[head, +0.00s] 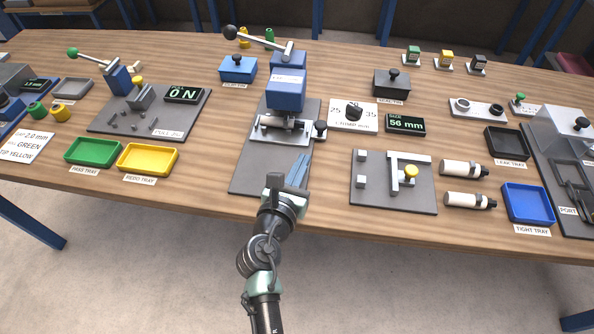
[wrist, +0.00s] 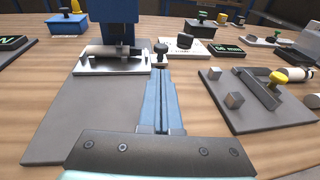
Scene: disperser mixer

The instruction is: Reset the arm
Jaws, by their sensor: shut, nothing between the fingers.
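My gripper (head: 303,164) reaches in from the front edge of the table, low in the middle of the head view. Its two long blue fingers lie together, shut and empty, and point away from me toward the blue press (head: 286,95). In the wrist view the shut fingers (wrist: 161,76) end just short of a dark round knob (wrist: 160,48); I cannot tell whether they touch it. The press stands on a grey base plate (head: 256,181). A grey cylinder (wrist: 112,51) lies on the silver holder under the press head. My arm is stretched forward over the table edge.
Right of my gripper is a grey plate (head: 365,200) with blocks and a yellow knob (head: 411,170). Two white bottles (head: 462,169) lie beyond it. Green (head: 93,151) and yellow (head: 148,158) trays sit left. A lever (head: 258,38) with a black ball projects from the press top.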

